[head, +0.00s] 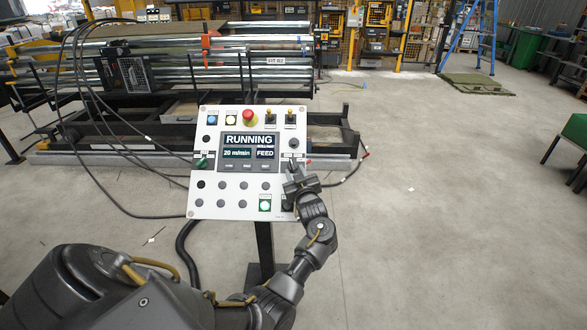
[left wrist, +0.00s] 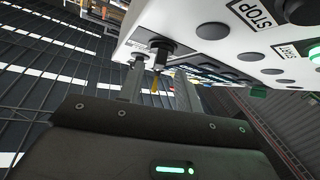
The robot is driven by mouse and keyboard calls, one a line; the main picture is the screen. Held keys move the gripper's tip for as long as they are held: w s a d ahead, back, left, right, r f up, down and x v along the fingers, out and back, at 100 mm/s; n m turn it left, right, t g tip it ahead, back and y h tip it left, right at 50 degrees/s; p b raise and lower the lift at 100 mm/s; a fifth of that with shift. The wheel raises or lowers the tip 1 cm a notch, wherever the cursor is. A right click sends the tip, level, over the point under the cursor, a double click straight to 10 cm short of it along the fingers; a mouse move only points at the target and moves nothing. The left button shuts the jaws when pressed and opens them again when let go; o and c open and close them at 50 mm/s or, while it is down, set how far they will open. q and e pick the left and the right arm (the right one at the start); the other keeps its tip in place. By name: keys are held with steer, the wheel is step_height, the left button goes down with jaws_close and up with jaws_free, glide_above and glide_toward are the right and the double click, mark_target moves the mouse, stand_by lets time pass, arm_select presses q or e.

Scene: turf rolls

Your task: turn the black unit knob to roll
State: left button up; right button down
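The white control panel (head: 230,211) stands upright on a post in the head view. Its screen (head: 249,147) reads RUNNING, 20 m/min and FEED. My left gripper (head: 292,170) is at the panel's right edge and partly covers a black knob (head: 292,160) there. In the left wrist view a black knob (left wrist: 163,47) sticks out of the panel face, just ahead of the fingers. My left gripper (left wrist: 158,80) is open there, with a finger on either side of the knob's line. I cannot tell whether the fingers touch it. My right gripper is not in view.
A red emergency button (head: 249,118), toggle switches and a green knob (head: 202,162) are also on the panel. A roller machine (head: 170,75) stands behind it, with black cables looping down to the left. The floor on the right is mostly clear.

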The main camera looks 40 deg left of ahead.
mark_target(293, 166)
arm_select(q)
steer(key=shift+x, duration=1.4)
steer(key=shift+c, duration=0.3)
jaws_close()
